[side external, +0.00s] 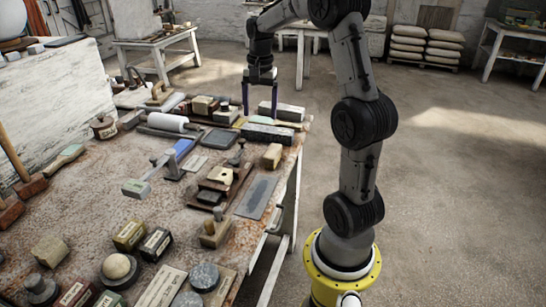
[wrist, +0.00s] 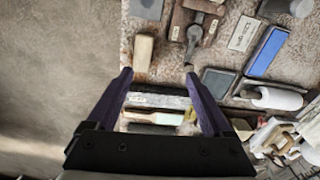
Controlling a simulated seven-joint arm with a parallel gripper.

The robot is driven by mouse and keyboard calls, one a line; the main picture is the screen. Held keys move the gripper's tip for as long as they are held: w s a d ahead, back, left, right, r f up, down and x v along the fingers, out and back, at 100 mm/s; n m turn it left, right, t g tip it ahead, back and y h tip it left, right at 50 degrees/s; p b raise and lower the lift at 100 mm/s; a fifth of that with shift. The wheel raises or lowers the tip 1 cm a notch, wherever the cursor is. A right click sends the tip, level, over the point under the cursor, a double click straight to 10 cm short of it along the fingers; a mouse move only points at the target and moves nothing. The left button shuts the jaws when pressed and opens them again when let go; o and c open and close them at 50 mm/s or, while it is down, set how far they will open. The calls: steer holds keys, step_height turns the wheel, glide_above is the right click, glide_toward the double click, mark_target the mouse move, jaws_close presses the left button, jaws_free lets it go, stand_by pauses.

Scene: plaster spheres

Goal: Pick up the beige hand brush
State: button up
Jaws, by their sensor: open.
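My gripper (side external: 260,113) is open and empty, pointing down above this group.
The speckled bar (side external: 267,133) lies close in front of the brush. Another brush (side external: 65,157) lies far left. Open floor borders the table's right edge.

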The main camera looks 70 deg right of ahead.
mark_target(273, 150)
steer(key=shift+m+g+y, duration=0.3)
steer(key=shift+m, duration=0.2)
steer(key=s+d+f, duration=0.1)
steer(key=f, duration=0.4)
steer(key=s+d+f, duration=0.1)
steer(key=f, duration=0.5)
steer(key=s+d+f, duration=0.1)
steer(key=f, duration=0.4)
steer(key=shift+f, duration=0.25)
jaws_close()
steer(key=shift+r, duration=0.15)
